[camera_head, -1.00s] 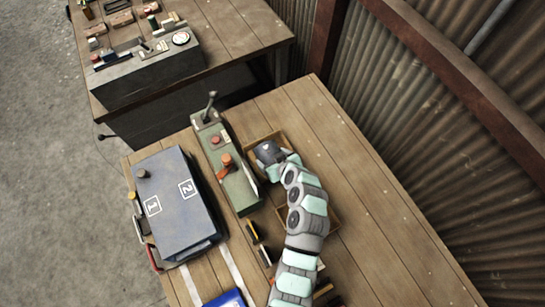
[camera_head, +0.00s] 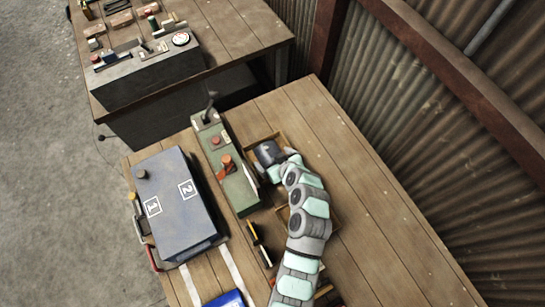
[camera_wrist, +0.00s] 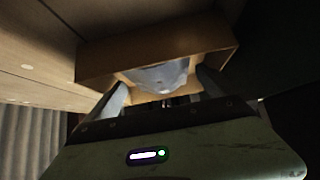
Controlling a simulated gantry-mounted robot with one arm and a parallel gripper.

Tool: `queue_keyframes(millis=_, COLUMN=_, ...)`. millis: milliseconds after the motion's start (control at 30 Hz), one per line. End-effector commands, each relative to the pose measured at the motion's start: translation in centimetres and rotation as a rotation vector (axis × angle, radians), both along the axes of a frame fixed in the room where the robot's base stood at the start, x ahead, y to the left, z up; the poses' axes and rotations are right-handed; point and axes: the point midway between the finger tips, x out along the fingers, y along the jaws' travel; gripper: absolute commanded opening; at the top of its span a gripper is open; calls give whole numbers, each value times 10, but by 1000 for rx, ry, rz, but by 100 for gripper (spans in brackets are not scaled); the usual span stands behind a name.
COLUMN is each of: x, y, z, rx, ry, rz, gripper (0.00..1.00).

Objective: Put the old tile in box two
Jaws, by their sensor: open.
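In the wrist view a pale grey-blue, rounded piece (camera_wrist: 163,76) lies in a shallow wooden tray (camera_wrist: 100,62). It may be the old tile, but the dim picture does not make this certain. My gripper (camera_wrist: 162,88) is open, with one finger on each side of this piece; I cannot tell whether they touch it. In the head view my wrist hides the fingers and the piece over the wooden tray (camera_head: 277,138). The blue-grey case (camera_head: 177,205) marked 1 and 2 stands at the left; its top looks shut, with the 2 on the right side.
A green control unit (camera_head: 240,187) with a lever and an orange handle stands between the case and my arm. A blue object (camera_head: 226,299) lies at the front edge. The table's right side is clear. A second bench (camera_head: 235,30) with parts stands behind.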

Motion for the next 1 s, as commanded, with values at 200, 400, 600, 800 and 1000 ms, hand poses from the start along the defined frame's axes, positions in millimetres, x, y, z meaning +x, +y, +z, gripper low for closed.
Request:
queue_keyframes(millis=200, x=-24, y=-14, z=27, rx=-2, ry=-3, rz=-4, gripper=100)
queue_keyframes(millis=400, x=-47, y=-28, z=54, rx=-1, ry=-5, rz=-6, gripper=100)
queue_keyframes(millis=600, x=-63, y=-35, z=71, rx=1, ry=-2, rz=-6, gripper=100)
queue_keyframes(millis=800, x=-69, y=-37, z=77, rx=1, ry=0, rz=-2, gripper=100)
queue_keyframes(millis=1000, x=-68, y=-37, z=77, rx=1, ry=0, rz=-2, gripper=100)
